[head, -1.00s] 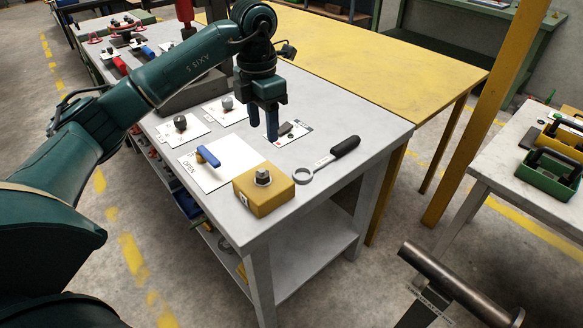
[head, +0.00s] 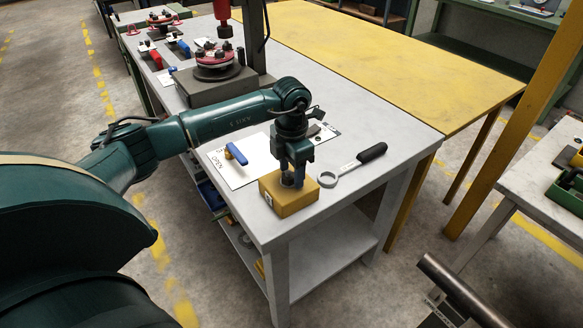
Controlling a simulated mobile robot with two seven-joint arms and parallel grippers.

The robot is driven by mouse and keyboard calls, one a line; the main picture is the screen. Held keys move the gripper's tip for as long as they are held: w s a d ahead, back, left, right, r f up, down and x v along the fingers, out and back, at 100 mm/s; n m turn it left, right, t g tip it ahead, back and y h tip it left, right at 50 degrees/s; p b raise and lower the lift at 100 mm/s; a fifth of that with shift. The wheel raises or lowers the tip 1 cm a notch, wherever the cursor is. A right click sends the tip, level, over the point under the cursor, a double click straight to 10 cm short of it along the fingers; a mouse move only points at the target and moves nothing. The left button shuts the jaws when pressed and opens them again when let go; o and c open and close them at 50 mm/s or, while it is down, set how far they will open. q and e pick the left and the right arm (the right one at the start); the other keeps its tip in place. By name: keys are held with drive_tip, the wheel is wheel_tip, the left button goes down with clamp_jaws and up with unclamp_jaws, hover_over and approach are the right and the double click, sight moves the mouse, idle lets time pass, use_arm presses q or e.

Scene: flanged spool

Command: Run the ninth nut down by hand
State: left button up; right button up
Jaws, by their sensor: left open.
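The yellow block (head: 287,200) sits near the front corner of the grey workbench. A grey nut stands on its top, now mostly hidden by my fingers. My left gripper (head: 291,180) points down over the block, its open fingers on either side of the nut; I cannot tell whether they touch it. The flanged spool (head: 215,62), with dark and reddish discs, sits farther back on a dark grey base (head: 207,88). My right gripper is not in view.
A ring-ended wrench (head: 352,165) lies right of the block. A white card with a blue-handled valve (head: 236,153) lies to its left. A yellow table (head: 400,60) adjoins the bench. A metal cylinder (head: 458,288) shows at lower right.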

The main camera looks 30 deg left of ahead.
use_arm(q)
drive_tip(key=shift+c, duration=0.4)
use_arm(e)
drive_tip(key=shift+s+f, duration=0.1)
use_arm(q)
drive_tip(key=c, duration=0.9)
drive_tip(key=shift+f+m+b, duration=0.15)
drive_tip(key=shift+m+b, duration=0.65)
drive_tip(key=shift+m, duration=0.1)
drive_tip(key=shift+d+m+b, duration=0.1)
drive_tip(key=shift+m+b, duration=0.2)
drive_tip(key=shift+m, duration=0.7)
drive_tip(key=shift+s+r+m+b, duration=0.1)
drive_tip(key=shift+r+m+b, duration=0.1)
drive_tip(key=shift+m+b, duration=0.25)
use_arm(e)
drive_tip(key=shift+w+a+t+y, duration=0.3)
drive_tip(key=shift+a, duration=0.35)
